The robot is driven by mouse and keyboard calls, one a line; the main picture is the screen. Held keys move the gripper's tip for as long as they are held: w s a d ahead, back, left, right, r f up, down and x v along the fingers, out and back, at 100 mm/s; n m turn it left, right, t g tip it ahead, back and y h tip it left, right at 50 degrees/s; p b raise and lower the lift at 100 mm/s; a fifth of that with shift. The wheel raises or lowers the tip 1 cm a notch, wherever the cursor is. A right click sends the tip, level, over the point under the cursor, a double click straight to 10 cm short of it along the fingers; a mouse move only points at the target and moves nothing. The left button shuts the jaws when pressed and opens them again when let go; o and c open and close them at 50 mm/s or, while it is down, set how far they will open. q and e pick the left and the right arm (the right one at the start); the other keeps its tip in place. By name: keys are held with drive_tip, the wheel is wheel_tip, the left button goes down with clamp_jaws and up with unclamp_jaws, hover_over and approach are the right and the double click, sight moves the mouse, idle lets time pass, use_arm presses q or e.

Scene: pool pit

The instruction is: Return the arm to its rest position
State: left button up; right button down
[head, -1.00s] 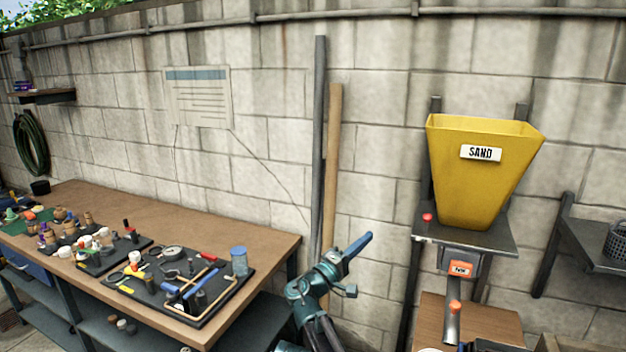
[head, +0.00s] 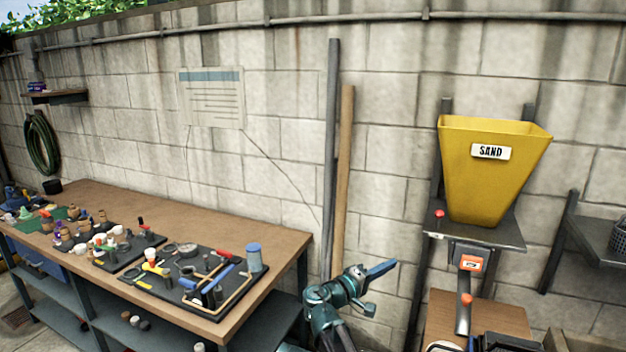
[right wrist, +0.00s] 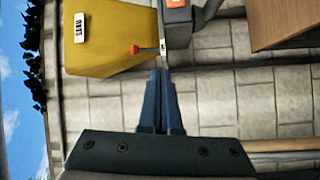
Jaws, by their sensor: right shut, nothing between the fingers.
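My right gripper (head: 381,269) is raised in front of the block wall, between the workbench and the sand hopper. Its blue fingers point right and slightly up. In the right wrist view the fingers (right wrist: 160,75) lie together, shut and empty. Nothing is seen touching them. My right arm comes up from the bottom middle of the head view. My left gripper is not in view.
A workbench (head: 200,210) with dark trays of small parts and tools stands at left. A yellow sand hopper (head: 485,185) sits on a bracket at right, above a wooden surface (head: 500,315). Two poles (head: 332,150) lean on the wall behind my arm.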

drive_tip(key=s+d+f+m+g+y, duration=0.2)
drive_tip(key=s+f+g+y, duration=0.2)
drive_tip(key=s+f, duration=0.45)
drive_tip(key=s+d+f+m+g+y, duration=0.1)
drive_tip(key=s+d+f+g+y, duration=0.3)
drive_tip(key=s+f, duration=0.45)
drive_tip(key=s+a+f+n+g+y, duration=0.1)
drive_tip(key=s+a+f+y, duration=0.2)
drive_tip(key=a, duration=0.6)
drive_tip(key=s+a+f+n+g+y, duration=0.1)
drive_tip(key=s+a+f+y, duration=0.2)
drive_tip(key=s+a, duration=0.5)
drive_tip(key=shift+s+a+n, duration=0.25)
drive_tip(key=shift+a+n, duration=0.05)
drive_tip(key=shift+a, duration=0.85)
